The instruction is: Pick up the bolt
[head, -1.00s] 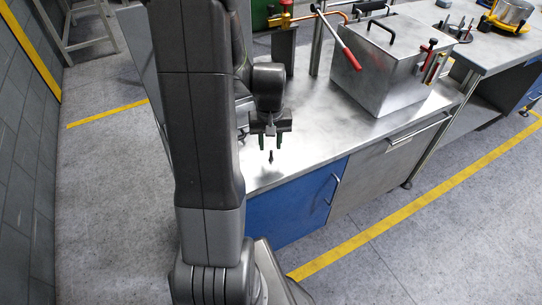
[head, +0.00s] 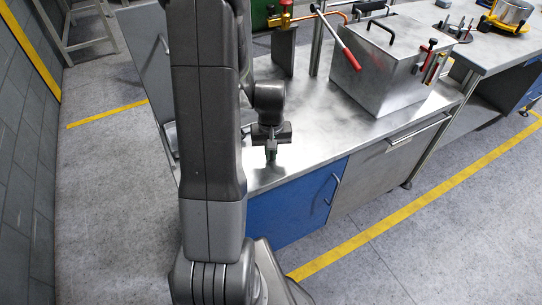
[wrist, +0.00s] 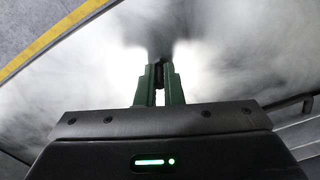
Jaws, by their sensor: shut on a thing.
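My gripper (head: 271,155) is low over the metal workbench top, near its front left part, with its fingers pointing down. In the wrist view the two green fingers (wrist: 160,85) are close together, shut on the bolt (wrist: 159,74), a small dark piece that shows between their tips. In the head view the fingers hide most or all of the bolt. I cannot tell whether the bolt still touches the bench.
The workbench (head: 310,125) has a blue cabinet door (head: 295,205) below. A metal box (head: 390,70) with a black handle stands to the right, and a red-handled lever (head: 345,50) is beside it. The bench top between gripper and box is clear.

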